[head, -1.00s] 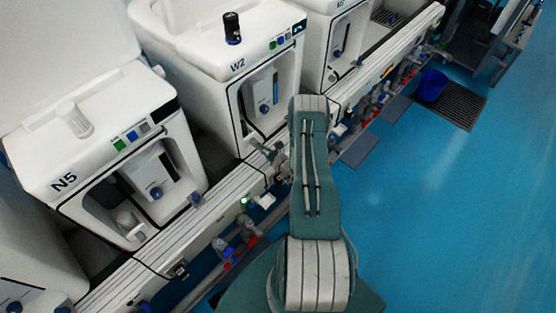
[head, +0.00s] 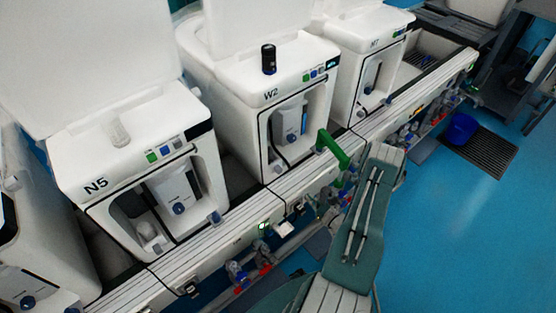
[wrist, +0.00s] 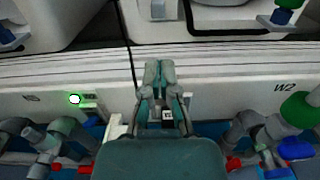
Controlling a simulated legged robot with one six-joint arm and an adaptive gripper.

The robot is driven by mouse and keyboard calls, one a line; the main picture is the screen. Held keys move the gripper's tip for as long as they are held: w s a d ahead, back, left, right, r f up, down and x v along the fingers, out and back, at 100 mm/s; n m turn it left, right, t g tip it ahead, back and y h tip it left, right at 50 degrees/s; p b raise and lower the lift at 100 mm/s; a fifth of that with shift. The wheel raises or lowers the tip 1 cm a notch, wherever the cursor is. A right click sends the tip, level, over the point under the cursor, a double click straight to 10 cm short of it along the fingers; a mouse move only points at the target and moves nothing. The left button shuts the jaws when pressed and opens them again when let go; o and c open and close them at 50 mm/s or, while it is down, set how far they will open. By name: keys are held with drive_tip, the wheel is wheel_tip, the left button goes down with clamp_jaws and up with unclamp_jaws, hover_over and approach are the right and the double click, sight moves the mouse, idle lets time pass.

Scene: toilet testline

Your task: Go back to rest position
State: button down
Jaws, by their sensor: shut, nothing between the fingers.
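My gripper (wrist: 159,75) shows in the wrist view with its two grey-green fingers together and nothing between them. It is in front of the white ribbed rail (wrist: 80,70) of the test line, near a dark seam in it. In the head view my arm reaches up at the lower right, beside the rail (head: 205,248); I cannot clearly make out the gripper there. No object is held.
White toilet units N5 (head: 97,186) and W2 (head: 271,94) stand behind the rail, with another unit (head: 375,42) farther right. A green part (head: 334,148) rises near the rail. Pipes run below it. The blue floor (head: 440,225) at right is mostly clear, with a blue bucket (head: 460,128) on it.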

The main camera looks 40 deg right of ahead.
drive_tip(key=w+a+r+n+g+y, duration=0.2)
drive_tip(key=w+a+r+n+y, duration=0.15)
drive_tip(key=r, duration=0.35)
drive_tip(key=w+a+r+n+g+y, duration=0.2)
drive_tip(key=w+a+r+n+y, duration=0.1)
drive_tip(key=r+n+y, duration=0.3)
drive_tip(key=a+r+n+g+y, duration=0.1)
drive_tip(key=a+r+n+g, duration=0.75)
drive_tip(key=a+r, duration=0.6)
drive_tip(key=s+a+r+n+g+h, duration=0.5)
drive_tip(key=s+a+r+n, duration=0.35)
drive_tip(key=r, duration=0.35)
drive_tip(key=s+r+n+t+h, duration=0.5)
drive_tip(key=s+r+n+h, duration=0.2)
drive_tip(key=s, duration=0.4)
drive_tip(key=shift+r+n, duration=0.7)
drive_tip(key=shift+n, duration=0.05)
